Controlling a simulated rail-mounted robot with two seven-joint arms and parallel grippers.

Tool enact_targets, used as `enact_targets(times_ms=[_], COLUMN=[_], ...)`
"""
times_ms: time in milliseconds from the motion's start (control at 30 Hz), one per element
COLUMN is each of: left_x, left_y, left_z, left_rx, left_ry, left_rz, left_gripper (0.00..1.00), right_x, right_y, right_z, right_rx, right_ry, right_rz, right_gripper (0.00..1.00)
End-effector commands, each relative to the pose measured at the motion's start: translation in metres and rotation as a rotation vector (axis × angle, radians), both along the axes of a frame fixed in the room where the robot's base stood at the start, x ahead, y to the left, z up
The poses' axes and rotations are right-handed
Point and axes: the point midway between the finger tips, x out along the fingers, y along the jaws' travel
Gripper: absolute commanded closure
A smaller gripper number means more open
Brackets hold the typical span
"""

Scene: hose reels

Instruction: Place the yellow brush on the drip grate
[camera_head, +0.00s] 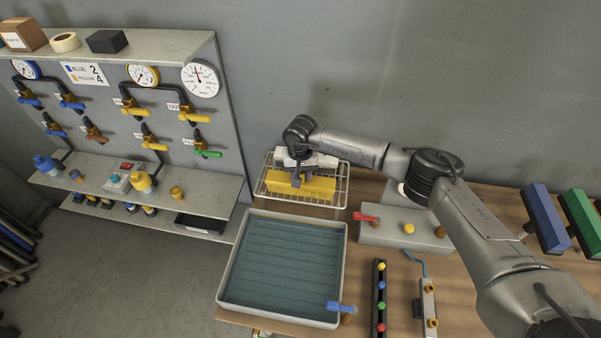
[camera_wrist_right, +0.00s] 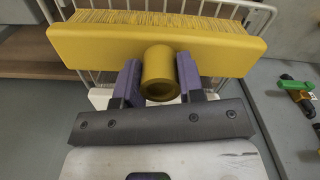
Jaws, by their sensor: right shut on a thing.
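The yellow brush (camera_head: 317,191) is a long block at the back of the bench, over the white wire drip grate (camera_head: 345,186). My right gripper (camera_head: 302,178) comes in from the right above it. In the right wrist view, the purple fingers of the right gripper (camera_wrist_right: 160,74) are shut on the round socket in the middle of the brush (camera_wrist_right: 95,46). The bristles point away from the gripper, and wires of the grate (camera_wrist_right: 262,18) show behind them. I cannot tell whether the brush touches the grate. My left gripper is in neither view.
A tray of dark water (camera_head: 285,262) with a blue-handled tap (camera_head: 340,306) stands in front of the grate. A grey block with a red lever (camera_head: 366,217) is to its right. Blue and green brushes (camera_head: 545,215) hang at the far right. A valve panel (camera_head: 170,95) stands left.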

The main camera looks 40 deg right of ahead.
Motion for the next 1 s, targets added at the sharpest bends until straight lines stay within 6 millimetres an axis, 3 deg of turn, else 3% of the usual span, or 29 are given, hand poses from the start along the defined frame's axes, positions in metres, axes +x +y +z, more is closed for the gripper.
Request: enact_targets(times_ms=[33,67,300,700,1000], left_x=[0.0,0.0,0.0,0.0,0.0], left_y=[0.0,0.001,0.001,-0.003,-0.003], left_z=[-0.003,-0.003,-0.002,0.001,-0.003], left_rx=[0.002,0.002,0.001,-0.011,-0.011], left_ry=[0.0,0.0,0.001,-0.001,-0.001], left_rz=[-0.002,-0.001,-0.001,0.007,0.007], left_gripper=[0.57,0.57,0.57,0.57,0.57], right_x=[0.0,0.0,0.0,0.0,0.001], right_y=[0.0,0.0,0.0,0.0,0.0], right_z=[-0.003,-0.003,-0.002,0.007,0.061], right_rx=[0.0,0.0,0.0,0.0,0.0], right_ry=[-0.001,0.0,0.0,-0.001,-0.004], right_rz=[0.0,0.0,0.0,0.0,0.0], right_gripper=[1.0,0.64,0.41,0.39,0.39])
